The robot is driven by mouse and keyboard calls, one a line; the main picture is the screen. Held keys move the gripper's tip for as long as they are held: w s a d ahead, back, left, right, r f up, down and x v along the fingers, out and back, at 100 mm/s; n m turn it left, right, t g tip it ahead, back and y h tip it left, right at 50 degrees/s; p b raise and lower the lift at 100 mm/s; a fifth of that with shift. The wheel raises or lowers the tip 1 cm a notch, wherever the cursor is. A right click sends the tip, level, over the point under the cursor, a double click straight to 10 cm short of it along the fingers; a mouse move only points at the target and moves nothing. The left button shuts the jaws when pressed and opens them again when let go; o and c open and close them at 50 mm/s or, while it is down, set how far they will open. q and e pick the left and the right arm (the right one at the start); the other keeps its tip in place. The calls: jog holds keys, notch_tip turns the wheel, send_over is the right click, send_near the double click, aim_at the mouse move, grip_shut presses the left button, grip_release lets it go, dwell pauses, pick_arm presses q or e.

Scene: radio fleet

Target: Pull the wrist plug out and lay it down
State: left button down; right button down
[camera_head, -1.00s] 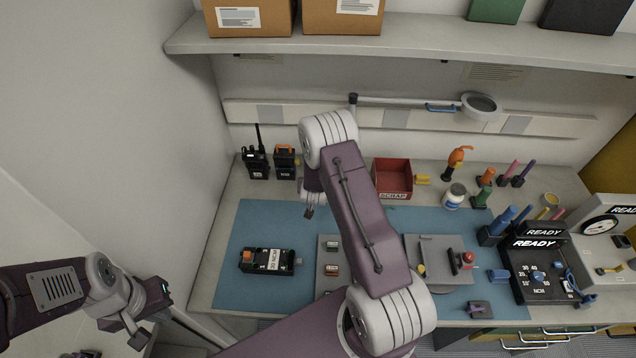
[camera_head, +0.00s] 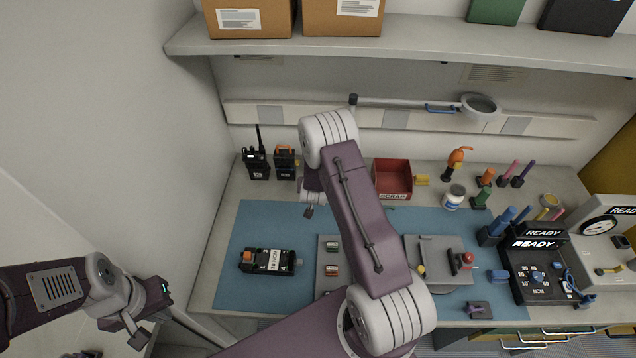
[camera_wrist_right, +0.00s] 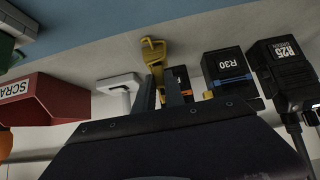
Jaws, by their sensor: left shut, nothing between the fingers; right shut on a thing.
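My right gripper (camera_wrist_right: 163,92) is shut on a small yellow piece (camera_wrist_right: 153,52), which sticks out past the fingertips in the right wrist view. In the head view that gripper (camera_head: 309,211) is above the back of the blue mat, partly hidden by its own arm. My left gripper (camera_head: 139,338) is shut and empty at the lower left, away from the bench. A blue cord-like piece (camera_head: 586,300) lies by the right side of the black READY box (camera_head: 537,277). I cannot tell which item is the wrist plug.
A black device (camera_head: 267,261) lies on the blue mat (camera_head: 232,290). Two radios (camera_head: 257,163) stand behind it at the left. A red SCRAP bin (camera_head: 393,180) stands at the back. The mat's front left is clear. A shelf (camera_head: 420,37) overhangs the bench.

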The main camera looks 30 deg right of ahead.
jog(key=shift+r+p, duration=0.8)
jog(key=shift+r, duration=0.3)
dwell(0.3)
jog(key=shift+r+p, duration=1.4)
jog(key=shift+r, duration=0.35)
jog(key=s+b+v, duration=0.1)
jog(key=b+v, duration=0.5)
jog(key=shift+d, duration=0.2)
jog(key=shift+s, duration=0.1)
